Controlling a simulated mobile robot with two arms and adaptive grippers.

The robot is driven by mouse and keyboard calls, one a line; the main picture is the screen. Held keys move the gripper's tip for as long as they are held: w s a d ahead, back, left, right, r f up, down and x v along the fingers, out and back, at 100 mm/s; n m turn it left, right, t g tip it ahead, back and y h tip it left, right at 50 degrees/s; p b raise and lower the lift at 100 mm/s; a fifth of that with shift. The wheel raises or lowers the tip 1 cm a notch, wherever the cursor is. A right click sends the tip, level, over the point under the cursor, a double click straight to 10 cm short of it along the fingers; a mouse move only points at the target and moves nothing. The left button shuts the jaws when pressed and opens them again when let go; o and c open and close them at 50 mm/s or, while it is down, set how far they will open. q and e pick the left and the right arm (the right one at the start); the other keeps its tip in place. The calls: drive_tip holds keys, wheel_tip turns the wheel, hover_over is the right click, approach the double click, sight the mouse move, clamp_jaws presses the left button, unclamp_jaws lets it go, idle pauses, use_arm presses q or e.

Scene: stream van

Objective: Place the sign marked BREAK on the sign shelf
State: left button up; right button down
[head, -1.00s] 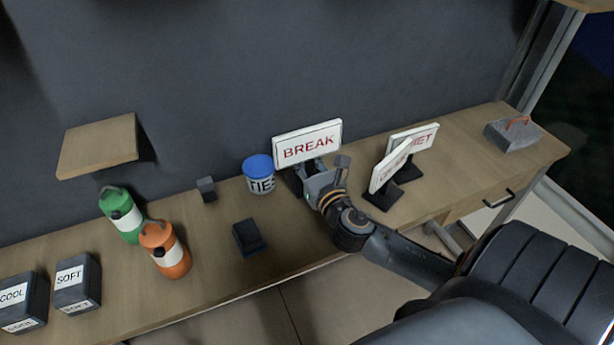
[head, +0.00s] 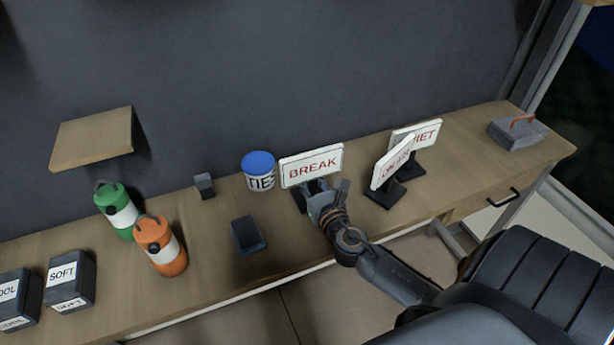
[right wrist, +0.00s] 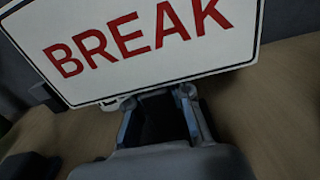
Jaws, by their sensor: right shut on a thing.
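The white sign marked BREAK (head: 311,167) is upright with red letters, at the middle of the wooden counter. My right gripper (head: 318,188) is shut on its dark stand, just below the panel. In the right wrist view the BREAK panel (right wrist: 140,40) fills the top, and the dark stand (right wrist: 158,118) is between the fingers (right wrist: 160,112). I cannot tell whether the stand touches the counter. A small bare wooden shelf (head: 92,138) is on the wall at the left, probably the sign shelf. My left gripper is not in view.
Two more signs, one ending in IET (head: 415,135) and one angled (head: 392,163), stand right of my gripper. A blue-lidded tub (head: 259,172) is close left of BREAK. Green (head: 116,210) and orange (head: 160,245) bottles stand below the wall shelf. Dark blocks (head: 248,235) lie on the counter.

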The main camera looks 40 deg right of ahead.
drive_tip(key=shift+f, duration=0.15)
drive_tip(key=c, duration=1.2)
unclamp_jaws()
